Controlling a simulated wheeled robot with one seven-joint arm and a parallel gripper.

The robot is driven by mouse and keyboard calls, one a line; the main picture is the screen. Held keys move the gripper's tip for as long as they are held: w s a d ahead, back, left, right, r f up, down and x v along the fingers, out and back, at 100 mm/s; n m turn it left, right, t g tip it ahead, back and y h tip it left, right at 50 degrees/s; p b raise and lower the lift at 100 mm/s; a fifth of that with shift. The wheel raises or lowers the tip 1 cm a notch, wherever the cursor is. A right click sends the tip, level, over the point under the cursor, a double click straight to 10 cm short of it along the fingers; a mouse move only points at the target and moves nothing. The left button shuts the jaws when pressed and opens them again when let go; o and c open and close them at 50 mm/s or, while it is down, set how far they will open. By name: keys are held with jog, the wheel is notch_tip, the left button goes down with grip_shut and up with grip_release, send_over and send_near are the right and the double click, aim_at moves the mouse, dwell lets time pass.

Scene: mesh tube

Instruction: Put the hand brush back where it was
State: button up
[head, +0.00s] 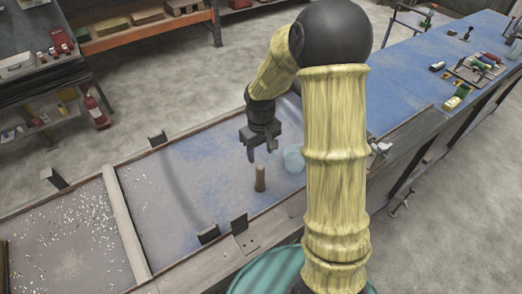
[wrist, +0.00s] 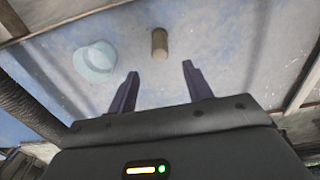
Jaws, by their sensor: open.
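My gripper (head: 262,151) is open and empty above the blue work surface, its two fingers pointing down; they also show in the wrist view (wrist: 160,73). A short brown cylinder (head: 260,179) stands on the surface just below the fingers, apart from them. In the wrist view the cylinder (wrist: 159,43) lies beyond the fingertips, roughly in line with the gap. I cannot make out a hand brush for certain; I cannot tell whether the cylinder is part of one.
A pale blue round item (head: 294,159) is right of the cylinder. A raised rim and black brackets (head: 208,234) edge the blue surface (head: 185,205). A grey section with white bits (head: 60,235) is at left. Several small items (head: 480,65) are on the far bench.

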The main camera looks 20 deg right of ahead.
jog(key=shift+r, duration=0.1)
jog(key=s+r+m+t, duration=0.1)
jog(key=s+r, duration=0.2)
jog(key=s, duration=0.4)
jog(key=s+r+m+t, duration=0.1)
jog(key=s+r+m, duration=0.1)
jog(key=s, duration=0.5)
jog(key=shift+r+m+t, duration=0.3)
jog(key=shift+r, duration=0.3)
